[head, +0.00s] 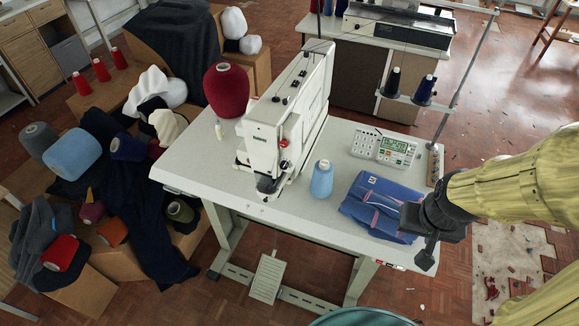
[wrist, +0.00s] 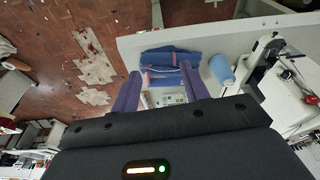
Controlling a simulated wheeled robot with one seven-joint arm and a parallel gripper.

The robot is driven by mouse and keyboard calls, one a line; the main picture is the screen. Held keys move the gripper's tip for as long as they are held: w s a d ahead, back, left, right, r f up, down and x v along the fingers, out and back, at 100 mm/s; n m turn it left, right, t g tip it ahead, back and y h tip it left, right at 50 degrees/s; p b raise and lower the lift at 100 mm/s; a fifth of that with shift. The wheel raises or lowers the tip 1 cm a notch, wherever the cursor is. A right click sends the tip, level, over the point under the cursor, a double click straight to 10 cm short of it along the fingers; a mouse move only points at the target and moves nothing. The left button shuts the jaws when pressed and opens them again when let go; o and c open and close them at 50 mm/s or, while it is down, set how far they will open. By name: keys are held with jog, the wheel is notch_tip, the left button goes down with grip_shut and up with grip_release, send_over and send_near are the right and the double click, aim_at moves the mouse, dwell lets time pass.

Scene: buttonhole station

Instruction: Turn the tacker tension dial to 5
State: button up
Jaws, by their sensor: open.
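The white tacker sewing machine (head: 296,100) stands on the pale work table (head: 200,178). On its head end is a small round knob (head: 284,165), with a red part just above it. It looks like the tension dial, but its numbers are too small to read. The machine also shows at the right of the wrist view (wrist: 262,52). My gripper (head: 418,240) is at the table's right end, beside the folded blue garment, well away from the machine. In the wrist view its two purplish fingers (wrist: 160,92) are apart with nothing held between them.
The folded blue garment (head: 375,206) and a light-blue thread cone (head: 321,180) lie between my gripper and the machine. A control panel (head: 384,148) and thread stand (head: 452,100) are behind. A big red cone (head: 226,90) stands left of the machine. Crates and cones crowd the left floor.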

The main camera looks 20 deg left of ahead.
jog(key=w+a+f+g+y+b, duration=0.2)
jog(key=w+a+f+y+b, duration=0.25)
jog(key=a+f, duration=0.3)
jog(key=w+a+f+g+y+b, duration=0.25)
jog(key=w+a+f, duration=0.25)
jog(key=a+f, duration=0.3)
jog(key=w+r+m+t+y+b, duration=0.1)
jog(key=w+r+t+y+b, duration=0.2)
jog(key=w+r+y, duration=0.3)
jog(key=w+y+b, duration=0.1)
jog(key=w+y, duration=0.1)
jog(key=w, duration=0.2)
jog(key=shift+w+a, duration=0.15)
jog(key=shift+a, duration=0.15)
jog(key=shift+r, duration=0.1)
